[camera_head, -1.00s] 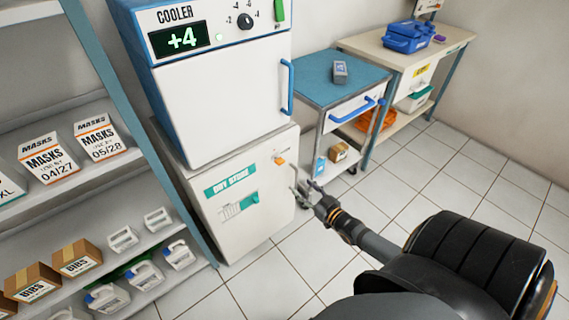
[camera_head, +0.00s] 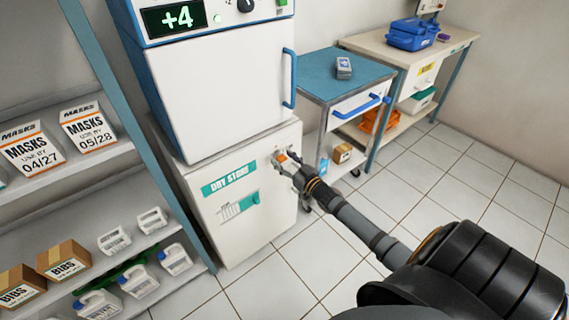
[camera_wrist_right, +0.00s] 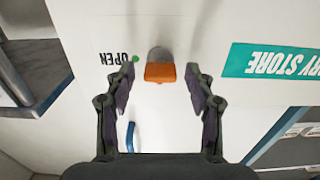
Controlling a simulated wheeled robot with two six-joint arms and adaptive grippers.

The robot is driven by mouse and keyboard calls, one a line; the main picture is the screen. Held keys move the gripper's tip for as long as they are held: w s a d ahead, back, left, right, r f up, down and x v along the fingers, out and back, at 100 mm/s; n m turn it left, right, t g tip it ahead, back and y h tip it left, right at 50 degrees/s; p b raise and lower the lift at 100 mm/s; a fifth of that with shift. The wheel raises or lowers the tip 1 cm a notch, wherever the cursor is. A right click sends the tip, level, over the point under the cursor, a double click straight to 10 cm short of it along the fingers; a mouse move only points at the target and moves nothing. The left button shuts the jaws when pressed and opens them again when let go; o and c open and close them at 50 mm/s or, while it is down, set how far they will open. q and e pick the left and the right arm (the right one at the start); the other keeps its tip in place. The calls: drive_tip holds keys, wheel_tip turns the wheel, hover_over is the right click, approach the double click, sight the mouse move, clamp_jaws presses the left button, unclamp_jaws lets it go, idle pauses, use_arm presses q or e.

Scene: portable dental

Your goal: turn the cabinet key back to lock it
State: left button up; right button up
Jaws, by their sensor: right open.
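The white dry store cabinet (camera_head: 245,222) stands under the cooler. Its key with an orange grip (camera_head: 281,158) is at the upper right of its front. My left gripper is not in view.
The cooler (camera_head: 220,90) stands above the cabinet. A blue-topped cart (camera_head: 320,75) is close to the right, with a grey box (camera_head: 343,68) on it. A shelf of masks and boxes (camera_head: 75,180) stands at the left. The tiled floor at the right is clear.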

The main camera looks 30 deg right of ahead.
drive_tip(key=shift+c, duration=0.4)
clamp_jaws()
